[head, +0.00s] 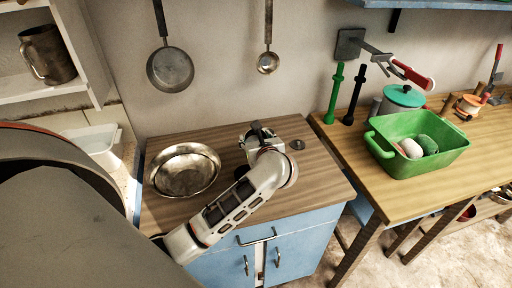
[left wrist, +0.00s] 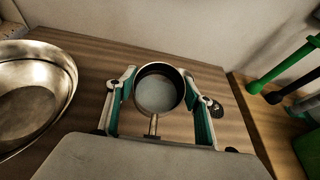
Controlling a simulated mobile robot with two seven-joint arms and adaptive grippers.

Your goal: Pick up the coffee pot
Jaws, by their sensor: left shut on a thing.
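The coffee pot (left wrist: 158,92) shows in the left wrist view as a round metal vessel, seen from above, with a dark rim and a handle pointing toward my wrist. My left gripper (left wrist: 160,104) has one finger on each side of the pot and is shut on it. In the head view my left gripper (head: 257,137) is over the wooden top of the blue cabinet, and it hides most of the pot. I cannot tell whether the pot touches the wood. My right gripper is not in view.
A metal bowl (head: 184,170) stands left of my gripper. A small dark round thing (head: 297,144) lies close on the right. On the right-hand table (head: 410,200) stand a green tub (head: 420,160) and a teal-lidded pot (head: 404,96). Pans hang on the wall behind.

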